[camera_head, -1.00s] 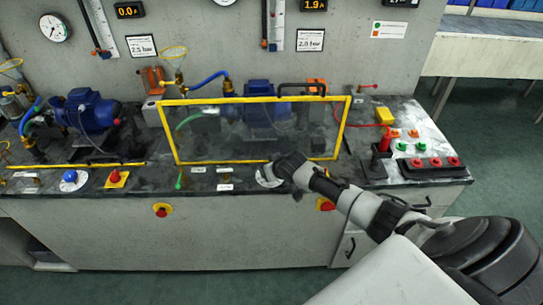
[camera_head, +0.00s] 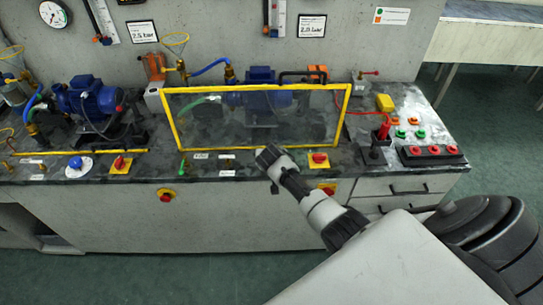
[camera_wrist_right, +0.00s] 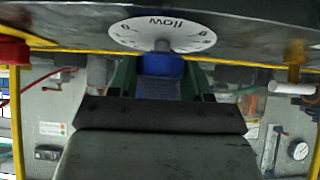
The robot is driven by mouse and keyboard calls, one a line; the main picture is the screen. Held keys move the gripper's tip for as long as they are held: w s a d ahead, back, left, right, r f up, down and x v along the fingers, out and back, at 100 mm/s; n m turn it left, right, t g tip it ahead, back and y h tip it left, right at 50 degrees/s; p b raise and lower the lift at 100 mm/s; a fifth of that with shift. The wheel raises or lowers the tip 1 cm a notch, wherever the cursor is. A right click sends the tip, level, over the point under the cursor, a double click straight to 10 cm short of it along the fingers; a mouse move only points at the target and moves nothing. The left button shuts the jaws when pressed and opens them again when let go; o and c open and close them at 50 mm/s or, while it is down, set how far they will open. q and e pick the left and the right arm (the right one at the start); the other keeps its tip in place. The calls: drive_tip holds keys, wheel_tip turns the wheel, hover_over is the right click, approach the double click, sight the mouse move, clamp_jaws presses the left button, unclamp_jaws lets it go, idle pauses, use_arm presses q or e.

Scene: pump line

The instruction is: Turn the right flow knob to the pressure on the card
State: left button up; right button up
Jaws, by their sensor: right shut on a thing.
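In the right wrist view the white flow dial (camera_wrist_right: 145,35) shows upside down with the word "flow", on the bench panel. My right gripper (camera_wrist_right: 162,72) is shut on the blue right flow knob (camera_wrist_right: 163,63) at the dial's middle. In the head view my right gripper (camera_head: 268,156) is at the bench front below the right yellow-framed guard, and it hides the knob and dial. The right pressure card (camera_head: 311,26) on the wall seems to read 2.0 bar. My left gripper is not in view.
A clear guard with a yellow frame (camera_head: 346,110) stands just behind the gripper. A red knob on a yellow plate (camera_head: 319,160) sits close to its right. The left blue flow knob (camera_head: 75,163) and a red-button box (camera_head: 433,155) are farther off.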

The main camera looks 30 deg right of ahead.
idle(0.3)
drive_tip(key=o, duration=0.9)
drive_tip(key=v, duration=1.1)
drive_tip(key=shift+w, duration=0.1)
